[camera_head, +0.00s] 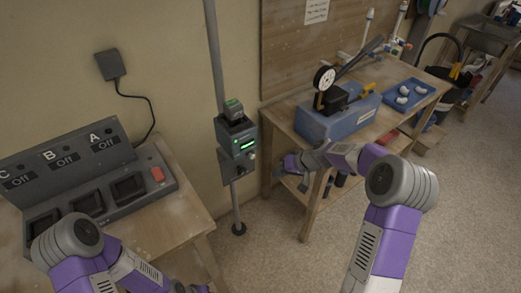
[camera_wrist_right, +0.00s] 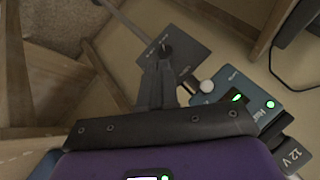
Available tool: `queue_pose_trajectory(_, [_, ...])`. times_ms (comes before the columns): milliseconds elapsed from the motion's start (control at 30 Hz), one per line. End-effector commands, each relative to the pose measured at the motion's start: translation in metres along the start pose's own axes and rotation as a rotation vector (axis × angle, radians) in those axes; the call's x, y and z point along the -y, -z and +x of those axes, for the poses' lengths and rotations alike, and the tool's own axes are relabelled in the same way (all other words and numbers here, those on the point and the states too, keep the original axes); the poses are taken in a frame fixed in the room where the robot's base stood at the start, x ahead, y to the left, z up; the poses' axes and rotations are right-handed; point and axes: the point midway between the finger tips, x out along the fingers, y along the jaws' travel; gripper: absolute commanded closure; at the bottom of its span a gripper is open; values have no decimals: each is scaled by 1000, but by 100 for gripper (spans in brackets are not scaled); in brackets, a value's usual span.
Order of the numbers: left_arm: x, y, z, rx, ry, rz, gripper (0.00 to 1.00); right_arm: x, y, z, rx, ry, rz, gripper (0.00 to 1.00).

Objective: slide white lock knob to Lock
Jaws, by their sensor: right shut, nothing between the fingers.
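The white lock knob (camera_head: 252,155) sticks out at the lower right of a grey-blue box (camera_head: 238,140) with a lit green display on a post. In the right wrist view the round white knob (camera_wrist_right: 207,86) sits at the edge of the box (camera_wrist_right: 238,98), beside a dark plate (camera_wrist_right: 182,52) with lettering too small to read. My right gripper (camera_head: 282,166) is shut and empty, to the right of the box. In the wrist view its closed fingertips (camera_wrist_right: 165,48) lie over the plate, left of the knob and apart from it. My left gripper is out of view.
A wooden table (camera_head: 195,215) with a switch panel (camera_head: 65,160) stands left. A workbench (camera_head: 290,120) with a blue block (camera_head: 335,118), a gauge (camera_head: 324,78) and a blue tray (camera_head: 425,90) stands right, close to my right arm.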

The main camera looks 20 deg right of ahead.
Motion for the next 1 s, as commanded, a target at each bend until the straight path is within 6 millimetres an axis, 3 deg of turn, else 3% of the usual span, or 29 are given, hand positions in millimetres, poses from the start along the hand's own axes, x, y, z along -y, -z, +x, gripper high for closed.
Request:
queue_pose_trajectory(33, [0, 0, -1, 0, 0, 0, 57, 10, 30, -31, -55, 36, -45, 100])
queue_pose_trajectory(100, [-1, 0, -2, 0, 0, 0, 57, 24, 55, -62, -104, 86, -104, 100])
queue_pose_trajectory(200, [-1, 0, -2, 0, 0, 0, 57, 38, 76, -94, -150, 130, -167, 100])
queue_pose_trajectory(300, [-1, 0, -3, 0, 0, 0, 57, 45, 84, -107, -171, 151, -198, 100])
queue_pose_trajectory(733, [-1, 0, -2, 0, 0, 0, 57, 46, 85, -104, -171, 155, -202, 100])
queue_pose_trajectory(1000, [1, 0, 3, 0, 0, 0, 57, 54, 91, -58, -168, 157, -203, 100])
